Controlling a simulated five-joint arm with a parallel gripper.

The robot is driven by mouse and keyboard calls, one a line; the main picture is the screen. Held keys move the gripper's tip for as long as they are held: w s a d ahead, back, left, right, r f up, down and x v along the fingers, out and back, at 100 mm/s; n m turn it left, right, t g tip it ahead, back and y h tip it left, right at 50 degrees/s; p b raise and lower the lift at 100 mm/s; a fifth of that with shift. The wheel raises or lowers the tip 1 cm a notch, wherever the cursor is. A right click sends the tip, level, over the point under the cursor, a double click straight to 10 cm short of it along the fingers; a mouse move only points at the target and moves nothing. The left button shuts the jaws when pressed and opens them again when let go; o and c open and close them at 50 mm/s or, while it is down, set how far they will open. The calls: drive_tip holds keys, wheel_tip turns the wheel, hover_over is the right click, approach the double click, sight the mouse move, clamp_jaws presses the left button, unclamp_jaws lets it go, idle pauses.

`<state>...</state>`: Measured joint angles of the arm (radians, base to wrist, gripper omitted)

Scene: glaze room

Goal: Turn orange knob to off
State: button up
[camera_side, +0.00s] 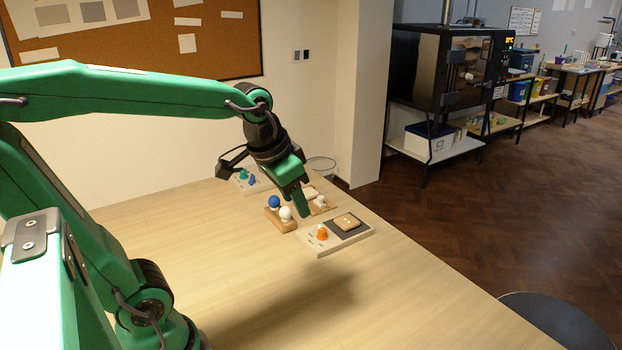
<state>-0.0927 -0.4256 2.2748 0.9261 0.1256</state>
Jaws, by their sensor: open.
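The orange knob (321,233) stands on the left part of a pale panel board (326,248) near the table's right edge. Small marks lie around the knob, too small to read, so I cannot tell its setting. My gripper (303,208) points down above the table, up and to the left of the knob in the picture, and does not appear to touch it. It is open, though its fingers overlap in this view and the gap is hard to see.
Beside the knob, a tan block (347,222) lies on the board's dark area. A wooden block holds a blue ball (274,202) and a white ball (286,213), close to my gripper. Another board with a teal knob (243,174) sits behind. The near table (220,265) is clear.

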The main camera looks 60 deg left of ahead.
drive_tip(key=w+a+f+g, duration=0.1)
drive_tip(key=w+a+f, duration=0.1)
drive_tip(key=w+a, duration=0.25)
drive_tip(key=w+a+f+g, duration=0.1)
drive_tip(key=w+a+f, duration=0.2)
drive_tip(key=w, duration=0.3)
drive_tip(key=m+g, duration=0.1)
drive_tip(key=g, duration=0.1)
hover_over(322, 230)
wheel_tip(322, 230, down, 10)
drive_tip(key=shift+d+r, duration=0.1)
drive_tip(key=shift+r, duration=0.15)
drive_tip(key=shift+w+f, duration=0.1)
drive_tip(key=shift+f, duration=0.15)
drive_tip(key=shift+f, duration=3.9)
clamp_jaws()
